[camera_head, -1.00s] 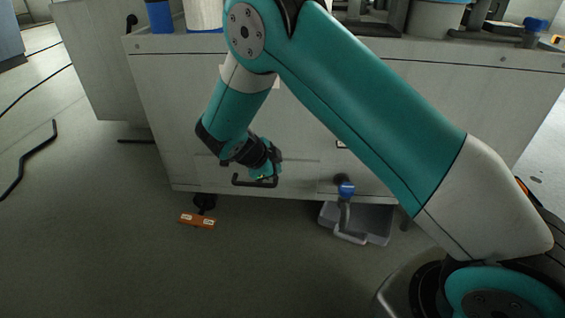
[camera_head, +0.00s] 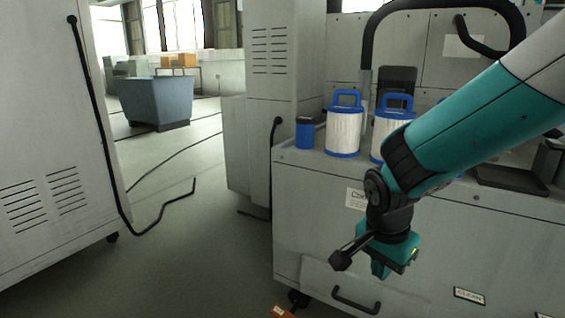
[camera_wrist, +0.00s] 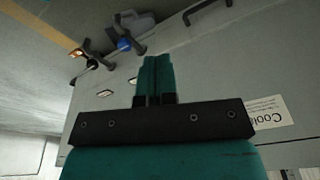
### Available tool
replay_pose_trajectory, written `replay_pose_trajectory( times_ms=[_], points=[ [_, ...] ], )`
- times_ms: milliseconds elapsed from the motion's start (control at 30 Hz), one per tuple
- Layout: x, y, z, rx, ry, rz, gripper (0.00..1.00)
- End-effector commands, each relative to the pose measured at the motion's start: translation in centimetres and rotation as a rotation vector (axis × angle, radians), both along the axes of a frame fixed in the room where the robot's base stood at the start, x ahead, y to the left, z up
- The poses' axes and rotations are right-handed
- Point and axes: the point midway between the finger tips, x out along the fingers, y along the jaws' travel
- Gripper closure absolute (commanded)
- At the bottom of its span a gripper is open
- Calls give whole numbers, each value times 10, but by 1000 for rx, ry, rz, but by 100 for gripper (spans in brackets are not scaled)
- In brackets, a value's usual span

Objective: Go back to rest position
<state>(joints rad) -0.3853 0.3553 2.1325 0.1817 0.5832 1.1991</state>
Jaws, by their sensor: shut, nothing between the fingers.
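My gripper (camera_head: 381,268) hangs at the end of my teal arm in the head view, in front of the grey cabinet (camera_head: 440,232). It points down and is apart from the drawer handle (camera_head: 355,301) below it. In the wrist view my gripper (camera_wrist: 158,60) shows its two teal fingers side by side, shut with nothing between them. The wrist view also shows the cabinet front (camera_wrist: 200,75) with a printed label (camera_wrist: 266,113) at the right.
White-and-blue filter cartridges (camera_head: 343,130) and a blue can (camera_head: 304,133) stand on the cabinet top. A grey machine cabinet (camera_head: 50,150) with a black cable stands at the left. A blue bin (camera_head: 155,100) is farther back. The floor (camera_head: 200,240) between is mostly clear.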

Motion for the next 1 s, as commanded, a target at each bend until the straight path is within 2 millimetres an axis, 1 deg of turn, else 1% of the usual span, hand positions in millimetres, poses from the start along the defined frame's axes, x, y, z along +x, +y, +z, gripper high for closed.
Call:
replay_pose_trajectory(
  times_ms=[33, 100, 200, 300, 367, 400, 533, 567, 600, 767, 867, 967, 1000],
  points=[
    [-21, 3, 35, 49, 16, 161, 100],
    [-51, 11, 65, 112, 34, 412, 100],
    [-91, 20, 97, 182, 30, 728, 100],
    [-127, 26, 121, 230, 5, 995, 100],
    [-147, 30, 133, 252, -17, 1142, 100],
    [-160, 32, 141, 264, -34, 1235, 100],
    [-200, 38, 162, 291, -100, 1525, 100],
    [-206, 39, 169, 294, -110, 1570, 100],
    [-203, 39, 182, 294, -102, 1557, 100],
    [-202, 39, 218, 295, -100, 1552, 100],
    [-202, 39, 245, 294, -100, 1551, 100],
    [-201, 39, 278, 294, -100, 1550, 100],
    [-201, 39, 293, 294, -100, 1550, 100]
  ],
)
